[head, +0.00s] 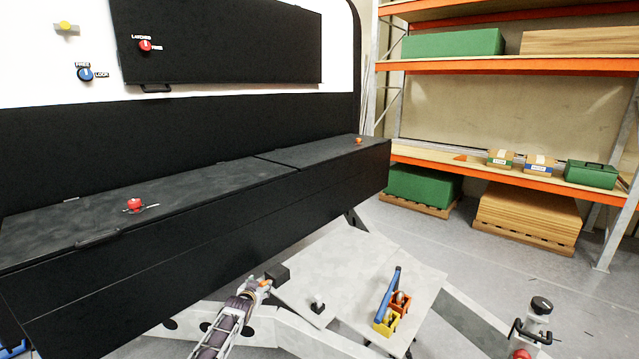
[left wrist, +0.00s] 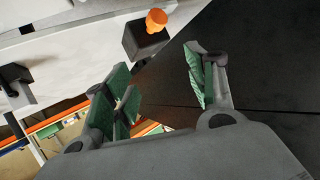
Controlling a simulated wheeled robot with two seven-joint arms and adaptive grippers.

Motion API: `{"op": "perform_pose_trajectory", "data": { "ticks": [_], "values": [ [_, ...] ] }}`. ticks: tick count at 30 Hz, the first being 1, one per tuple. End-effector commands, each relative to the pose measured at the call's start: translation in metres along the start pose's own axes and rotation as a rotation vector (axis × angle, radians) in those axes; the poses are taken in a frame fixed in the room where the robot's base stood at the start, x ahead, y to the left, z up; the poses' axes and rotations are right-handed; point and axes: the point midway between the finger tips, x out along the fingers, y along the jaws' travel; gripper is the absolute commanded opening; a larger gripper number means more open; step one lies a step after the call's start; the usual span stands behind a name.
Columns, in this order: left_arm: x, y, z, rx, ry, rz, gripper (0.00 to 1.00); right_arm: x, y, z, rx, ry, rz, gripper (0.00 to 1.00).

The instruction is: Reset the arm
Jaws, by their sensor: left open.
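My left gripper (head: 247,291) reaches in from the lower edge of the head view, over the pale chassis frame. In the left wrist view its green-padded fingers (left wrist: 162,78) are apart with nothing between them. A small black block with an orange knob (head: 279,273) is close to the gripper, up and to the right in the head view. The block with its knob (left wrist: 147,42) also shows beyond the fingertips in the left wrist view, apart from them. My right gripper is in neither view.
A long black locker (head: 210,195) with a red knob (head: 134,204) runs along the left. A pale board (head: 345,262) bears blue, orange and yellow items (head: 392,305). A post with a black cap (head: 541,305) stands at right. Shelving (head: 500,62) is behind; grey floor is free before it.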

Motion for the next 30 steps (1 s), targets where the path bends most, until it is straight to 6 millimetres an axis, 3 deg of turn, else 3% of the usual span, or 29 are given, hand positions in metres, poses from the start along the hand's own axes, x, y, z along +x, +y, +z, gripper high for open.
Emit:
{"op": "perform_pose_trajectory", "data": {
  "ticks": [1, 3, 14, 23, 30],
  "values": [
    [-0.002, 0.004, 0.026, -0.003, -0.029, 0.004, 0.56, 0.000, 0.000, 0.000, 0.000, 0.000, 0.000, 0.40],
    [-0.005, 0.009, 0.056, -0.006, -0.064, 0.010, 0.56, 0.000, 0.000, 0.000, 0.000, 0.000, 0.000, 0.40],
    [-0.036, 0.037, 0.209, -0.015, -0.237, 0.038, 0.56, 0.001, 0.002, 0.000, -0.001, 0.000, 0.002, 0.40],
    [-0.081, 0.060, 0.330, -0.020, -0.379, 0.061, 0.56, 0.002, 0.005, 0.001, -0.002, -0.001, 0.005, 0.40],
    [-0.131, 0.079, 0.422, -0.023, -0.489, 0.081, 0.56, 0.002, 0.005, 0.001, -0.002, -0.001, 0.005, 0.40]
  ]
}}
